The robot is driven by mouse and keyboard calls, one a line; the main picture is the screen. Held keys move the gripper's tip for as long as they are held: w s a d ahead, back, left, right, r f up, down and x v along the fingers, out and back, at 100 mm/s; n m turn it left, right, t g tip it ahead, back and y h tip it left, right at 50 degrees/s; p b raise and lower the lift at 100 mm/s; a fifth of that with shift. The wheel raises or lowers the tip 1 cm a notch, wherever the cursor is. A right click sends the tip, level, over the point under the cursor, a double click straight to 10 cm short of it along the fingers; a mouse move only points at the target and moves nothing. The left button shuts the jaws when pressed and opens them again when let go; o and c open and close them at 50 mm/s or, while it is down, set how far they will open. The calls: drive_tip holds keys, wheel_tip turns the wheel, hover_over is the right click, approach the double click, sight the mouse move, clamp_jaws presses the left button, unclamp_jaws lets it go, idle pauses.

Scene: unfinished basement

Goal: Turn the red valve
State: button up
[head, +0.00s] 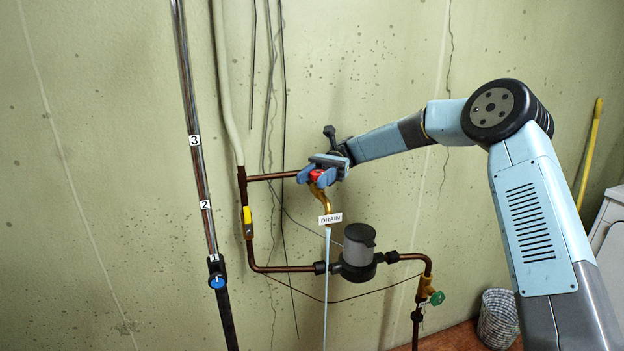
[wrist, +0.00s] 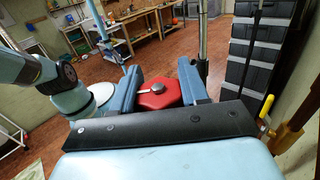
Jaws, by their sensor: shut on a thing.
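The red valve (head: 317,175) is a small red handle on a brass tap, at the end of a copper branch pipe on the wall. Above a "DRAIN" label (head: 330,218), the brass spout curves down. My gripper (head: 322,170) is shut on the red valve, and its blue fingers hide most of the handle in the head view. In the wrist view the red handle (wrist: 152,96) sits between my two blue fingers, with a metal screw and small lever shape on its top.
A yellow-handled valve (head: 247,215) is on the pipe to the left. A grey filter housing (head: 358,250) and a green-handled valve (head: 436,298) lie below. A vertical pipe with numbered tags (head: 195,140) and a blue knob stands further left. A woven basket (head: 498,318) sits on the floor.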

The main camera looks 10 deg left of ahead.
drive_tip(key=shift+r+h, duration=0.3)
drive_tip(key=shift+r, duration=0.1)
drive_tip(key=o, duration=0.9)
drive_tip(key=shift+a, duration=0.1)
drive_tip(key=shift+o, duration=0.7)
drive_tip(key=shift+r, duration=0.35)
drive_tip(key=s+d+r, duration=0.7)
drive_tip(key=s+r, duration=0.4)
drive_tip(key=s, duration=0.1)
drive_tip(key=shift+d+r, duration=0.2)
drive_tip(key=shift+d, duration=0.1)
drive_tip(key=shift+w, duration=0.1)
